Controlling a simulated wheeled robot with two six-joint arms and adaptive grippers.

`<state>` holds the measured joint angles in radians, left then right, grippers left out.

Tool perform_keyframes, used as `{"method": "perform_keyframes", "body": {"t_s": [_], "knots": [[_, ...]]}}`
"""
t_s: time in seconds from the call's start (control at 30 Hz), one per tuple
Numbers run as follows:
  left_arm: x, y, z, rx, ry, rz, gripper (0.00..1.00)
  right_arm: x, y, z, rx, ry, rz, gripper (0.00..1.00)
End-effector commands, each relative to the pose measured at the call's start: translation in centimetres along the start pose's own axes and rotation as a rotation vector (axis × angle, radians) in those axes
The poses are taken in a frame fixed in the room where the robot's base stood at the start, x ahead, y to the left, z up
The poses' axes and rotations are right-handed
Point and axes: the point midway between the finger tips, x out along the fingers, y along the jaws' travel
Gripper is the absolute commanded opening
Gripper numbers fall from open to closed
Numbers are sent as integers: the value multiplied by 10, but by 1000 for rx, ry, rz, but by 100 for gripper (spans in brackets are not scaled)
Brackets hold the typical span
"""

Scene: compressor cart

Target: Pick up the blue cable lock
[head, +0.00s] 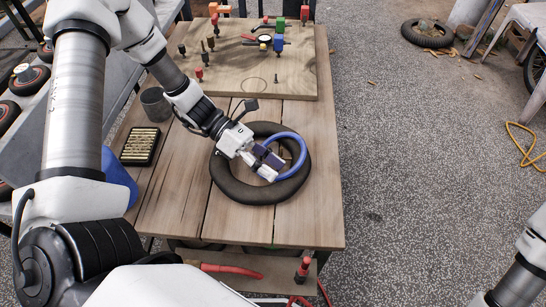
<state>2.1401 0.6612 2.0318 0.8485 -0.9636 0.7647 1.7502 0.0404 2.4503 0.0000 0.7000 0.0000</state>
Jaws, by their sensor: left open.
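The blue cable lock lies at the black ring on the wooden bench top, its blue loop (299,150) arching over the ring's right side. A dark purple block at the loop's end, beside my fingers, looks like its lock body. My left gripper (266,169) reaches in from the upper left and is open, with its fingers at the dark block. Whether the fingers touch the block or straddle it is hard to tell, as the gripper hides part of it. Only a piece of my right arm shows at the lower right; its gripper is out of view.
The black ring (236,189) lies flat on the bench (310,225). A wooden board (300,80) with coloured valves and fittings is at the back. A black tray of brass pieces (141,145) and a grey cup (155,103) stand left. The bench's front right is clear.

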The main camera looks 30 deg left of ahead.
Motion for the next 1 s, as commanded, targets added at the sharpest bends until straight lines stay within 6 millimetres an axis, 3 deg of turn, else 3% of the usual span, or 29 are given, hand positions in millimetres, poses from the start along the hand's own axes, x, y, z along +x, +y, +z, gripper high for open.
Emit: {"method": "perform_keyframes", "body": {"t_s": [0.1, 0.3, 0.33, 0.47, 1.0], "knots": [[16, 0, -2, -1, 2, -3, 48, 4, 0, 0, 0, 0, 0, 40], [18, 0, 0, 0, -1, 1, 48, 3, 0, 0, 0, 0, 0, 40], [18, 0, 0, 0, -1, 0, 45, 3, 0, 0, 0, 0, 0, 40], [18, 0, 0, 0, -1, 1, 0, 3, 0, 0, 0, 0, 0, 40], [17, 0, 2, 1, 1, 3, 0, 3, 0, 0, 0, 0, 0, 40]]}}
